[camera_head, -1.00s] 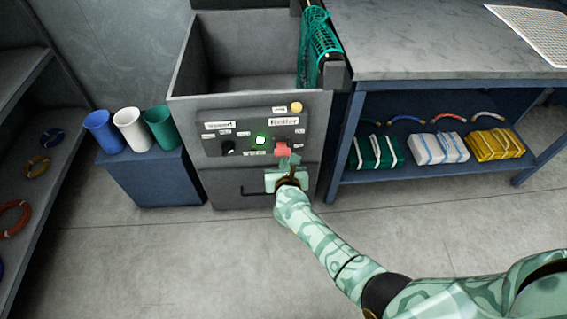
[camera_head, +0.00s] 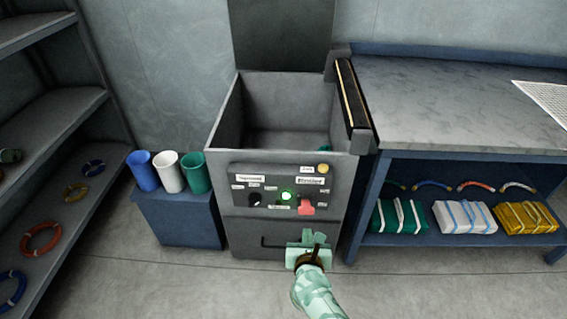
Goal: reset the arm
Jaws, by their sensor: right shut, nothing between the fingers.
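My right arm comes in from the bottom edge, in a pale green pattern. Its right gripper (camera_head: 314,240) is shut and empty, in front of the lower drawer front of the grey machine (camera_head: 238,228). It is just below the red switch (camera_head: 306,206) on the control panel (camera_head: 263,176); whether it touches the machine I cannot tell. A green button (camera_head: 287,195) is lit, with a black knob (camera_head: 254,200) to its left and a yellow button (camera_head: 323,169) above right. My left gripper is out of view.
Blue, white and green cups (camera_head: 168,172) stand on a blue box (camera_head: 180,218) at left. Shelves with rings (camera_head: 41,238) are at far left. A bench (camera_head: 440,100) with green, white and yellow bundles (camera_head: 465,217) below stands at right.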

